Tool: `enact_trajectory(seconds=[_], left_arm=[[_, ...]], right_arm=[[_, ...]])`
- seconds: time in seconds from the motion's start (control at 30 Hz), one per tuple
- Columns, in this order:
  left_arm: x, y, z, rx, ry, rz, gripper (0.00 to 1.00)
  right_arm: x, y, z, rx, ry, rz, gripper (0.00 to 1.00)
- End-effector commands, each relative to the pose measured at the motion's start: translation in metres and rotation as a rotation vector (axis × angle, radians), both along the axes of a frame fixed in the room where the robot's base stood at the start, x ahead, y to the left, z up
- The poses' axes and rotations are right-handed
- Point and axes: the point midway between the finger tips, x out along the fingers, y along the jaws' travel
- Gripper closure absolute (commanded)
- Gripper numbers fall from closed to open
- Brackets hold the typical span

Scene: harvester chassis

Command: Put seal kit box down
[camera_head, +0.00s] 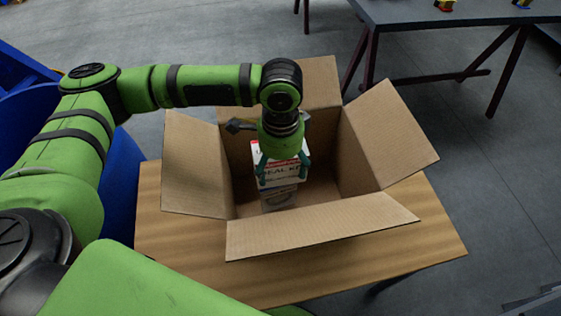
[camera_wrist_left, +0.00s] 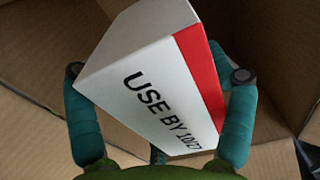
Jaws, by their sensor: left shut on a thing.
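The seal kit box (camera_head: 281,175) is white with a red band and dark lettering. My left gripper (camera_head: 284,172) points down inside the open cardboard box (camera_head: 322,232) and is shut on the seal kit box. In the left wrist view the seal kit box (camera_wrist_left: 155,85) is between the two teal fingers (camera_wrist_left: 160,110), tilted in the picture, with "USE BY 10/27" on the near face. Below it in the head view is another pale item (camera_head: 279,198) in the carton. Whether the seal kit box touches that item I cannot tell. My right gripper is not in view.
The carton stands on a wooden table (camera_head: 176,262) with its flaps spread outward. The carton floor to the right of the held box looks bare. A dark table (camera_head: 420,14) with small items stands at the back right. Blue bins (camera_head: 120,185) are at the left.

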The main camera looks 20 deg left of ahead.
Motion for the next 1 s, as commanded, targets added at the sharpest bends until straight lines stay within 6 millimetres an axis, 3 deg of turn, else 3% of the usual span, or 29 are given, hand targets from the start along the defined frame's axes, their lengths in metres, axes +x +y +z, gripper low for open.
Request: enact_trajectory(seconds=[0.8,0.83,0.87,1.0], left_arm=[[0.001,-0.001,-0.016,0.0,-0.001,0.0,0.64],[0.0,0.0,-0.016,0.001,-0.001,0.0,0.05],[0.0,0.0,-0.016,0.001,-0.001,0.0,0.0],[0.0,0.0,-0.016,0.0,-0.001,0.0,0.0]], right_arm=[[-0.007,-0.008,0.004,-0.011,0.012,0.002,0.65],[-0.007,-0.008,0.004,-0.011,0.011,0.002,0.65],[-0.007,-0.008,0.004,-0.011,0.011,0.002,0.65],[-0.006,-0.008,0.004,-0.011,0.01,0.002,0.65]])
